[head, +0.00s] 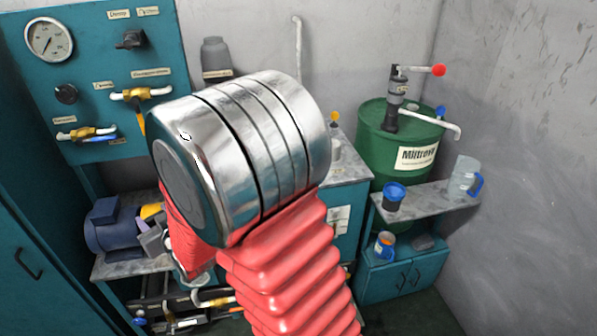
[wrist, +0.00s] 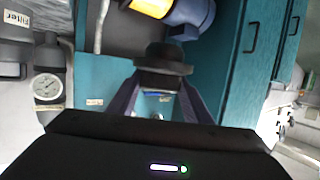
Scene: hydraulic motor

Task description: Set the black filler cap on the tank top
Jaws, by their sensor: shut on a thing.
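The black filler cap (wrist: 163,62) shows in the wrist view, a dark round knob with a wider flange below. My gripper (wrist: 160,82) is shut on it, with one finger on each side, and holds it up in front of the camera. In the head view my arm's large metal joint and red bellows fill the middle, and the gripper and cap are hidden. A teal box with a grey top (head: 348,168), possibly the tank, stands behind my arm. My arm hides much of its top, and I cannot see the filler opening.
A blue motor (head: 110,228) sits on a low bench at left. A teal gauge panel (head: 100,60) stands behind it. At right are a green drum (head: 375,145) with a hand pump, a shelf with a blue-rimmed cup (head: 394,197) and a clear jug (head: 462,177). The right wall is bare.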

